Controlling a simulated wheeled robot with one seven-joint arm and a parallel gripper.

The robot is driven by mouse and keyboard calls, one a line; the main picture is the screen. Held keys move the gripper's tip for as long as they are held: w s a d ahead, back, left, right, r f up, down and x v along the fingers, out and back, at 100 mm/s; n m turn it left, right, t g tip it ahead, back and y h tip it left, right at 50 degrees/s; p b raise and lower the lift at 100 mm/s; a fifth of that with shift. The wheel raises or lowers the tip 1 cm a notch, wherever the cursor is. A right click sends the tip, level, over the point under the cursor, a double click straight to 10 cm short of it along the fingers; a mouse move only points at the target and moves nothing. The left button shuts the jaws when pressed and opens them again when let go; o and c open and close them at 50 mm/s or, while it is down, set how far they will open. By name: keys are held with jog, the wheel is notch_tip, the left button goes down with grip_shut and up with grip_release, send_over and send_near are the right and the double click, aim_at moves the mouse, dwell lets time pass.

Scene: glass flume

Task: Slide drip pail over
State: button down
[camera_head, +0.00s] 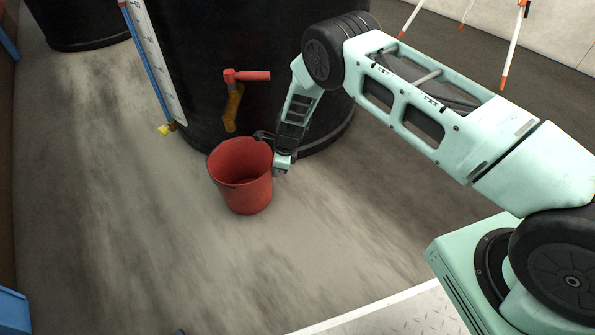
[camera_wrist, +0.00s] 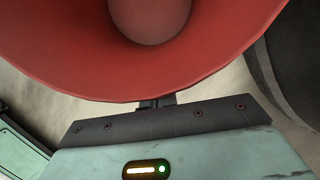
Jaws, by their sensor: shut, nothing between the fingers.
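The drip pail is a red, empty-looking bucket (camera_head: 242,177) standing upright on the floor in front of a black tank. It fills the top of the wrist view (camera_wrist: 75,60), where its open mouth shows. My gripper (camera_head: 276,167) is low at the pail's right side, close to its rim. In the wrist view the fingertips (camera_wrist: 157,102) are shut and partly hidden under the pail's edge. I cannot tell whether they touch the pail wall. The pail is not gripped.
A large black tank (camera_head: 190,75) stands behind the pail, with a red-handled valve (camera_head: 246,76) and brass spout (camera_head: 232,108) above it. A blue-edged scale board (camera_head: 155,60) leans at its left. Bare concrete floor (camera_head: 120,230) lies left and in front. Striped poles (camera_head: 513,45) stand at the back right.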

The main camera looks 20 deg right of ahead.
jog(key=shift+w+a, duration=0.15)
jog(key=shift+a, duration=0.3)
jog(key=shift+r, duration=0.15)
jog(key=p+v, duration=0.8)
jog(key=v, duration=0.9)
jog(key=shift+d, duration=0.1)
